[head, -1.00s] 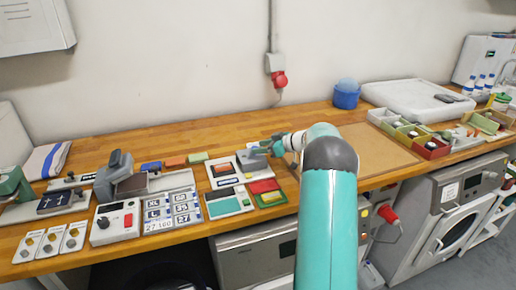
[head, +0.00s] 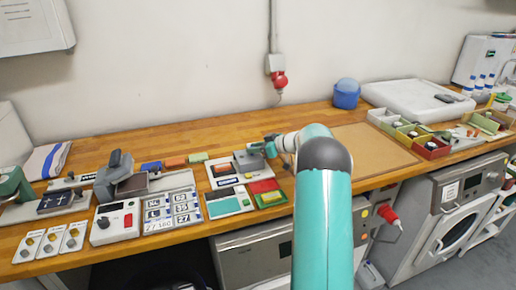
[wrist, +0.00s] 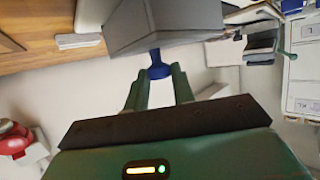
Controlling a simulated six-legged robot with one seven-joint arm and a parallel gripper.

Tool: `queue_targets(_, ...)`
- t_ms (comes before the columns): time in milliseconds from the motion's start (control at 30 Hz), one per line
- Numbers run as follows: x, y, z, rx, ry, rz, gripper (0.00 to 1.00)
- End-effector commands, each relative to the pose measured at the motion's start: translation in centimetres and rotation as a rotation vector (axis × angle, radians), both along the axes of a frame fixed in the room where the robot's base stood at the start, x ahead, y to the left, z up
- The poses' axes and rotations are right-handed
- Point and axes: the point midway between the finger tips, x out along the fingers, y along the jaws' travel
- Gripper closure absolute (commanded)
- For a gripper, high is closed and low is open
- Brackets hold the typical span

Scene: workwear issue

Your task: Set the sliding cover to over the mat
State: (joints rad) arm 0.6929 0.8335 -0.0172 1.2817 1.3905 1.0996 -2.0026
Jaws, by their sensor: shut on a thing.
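The sliding cover, a grey block (head: 248,160), stands at the right part of a small pale-framed unit (head: 238,181) on the bench. Beside it on the left lies a flat dark-and-orange patch (head: 222,170), which looks like the mat and is uncovered. My gripper (head: 264,149) is at the cover's right side. In the wrist view my green fingers (wrist: 159,76) are shut on a blue knob (wrist: 158,57) on the grey cover (wrist: 170,25). The fingertips partly hide the knob.
A teal pad (head: 224,206) and red and green trays (head: 266,190) lie in front of the unit. Label plates (head: 171,211) and a grey press (head: 118,172) stand to the left. A large brown board (head: 372,148) lies to the right.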

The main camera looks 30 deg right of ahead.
Motion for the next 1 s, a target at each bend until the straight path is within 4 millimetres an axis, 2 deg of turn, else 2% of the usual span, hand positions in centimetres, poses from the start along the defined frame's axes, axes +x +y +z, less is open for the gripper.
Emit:
queue_targets(200,1.5,5.8,0.1,0.004,-0.001,0.005,1.0)
queue_targets(400,2.6,9.8,0.1,0.002,-0.001,0.004,1.0)
queue_targets(533,2.7,10.6,0.1,0.002,-0.001,0.003,1.0)
queue_targets(767,2.8,10.8,0.1,0.003,-0.002,0.007,1.0)
queue_targets(800,2.8,10.8,0.1,0.003,-0.002,0.008,0.73)
queue_targets(900,2.8,10.8,0.1,0.003,-0.002,0.007,0.54)
queue_targets(1000,2.8,10.7,0.1,0.002,-0.001,0.006,0.53)
